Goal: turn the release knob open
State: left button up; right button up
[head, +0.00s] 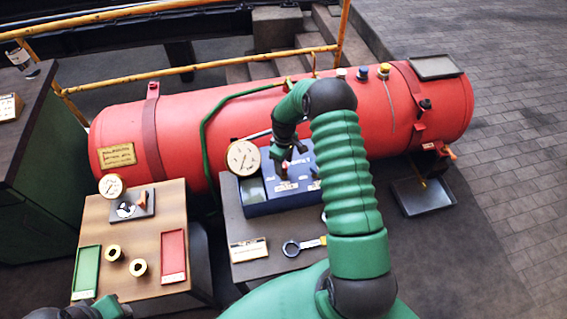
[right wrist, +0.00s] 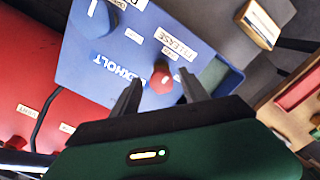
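The release knob (right wrist: 160,80) is a small red knob on the top face of the blue box (head: 268,204), beside a white label reading RELEASE (right wrist: 176,45). In the right wrist view it appears between the two dark fingertips of my right gripper (right wrist: 160,90), which are spread apart with visible gaps to it. In the head view my right gripper (head: 287,170) points down over the box, and the knob is hard to make out there. My left gripper (head: 98,309) is only partly in view at the bottom left, and its fingers cannot be made out.
A blue knob (right wrist: 94,22) sits on the same panel. A round gauge (head: 243,158) stands at the box's left rear. The red tank (head: 220,118) lies behind. A wrench (head: 304,245) lies on the grey table in front. A wooden table (head: 146,235) with trays stands left.

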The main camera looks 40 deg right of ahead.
aim_at(284, 164)
notch_tip(284, 164, up, 17)
jog(key=shift+f, duration=0.15)
jog(key=shift+w, duration=0.1)
dwell(0.4)
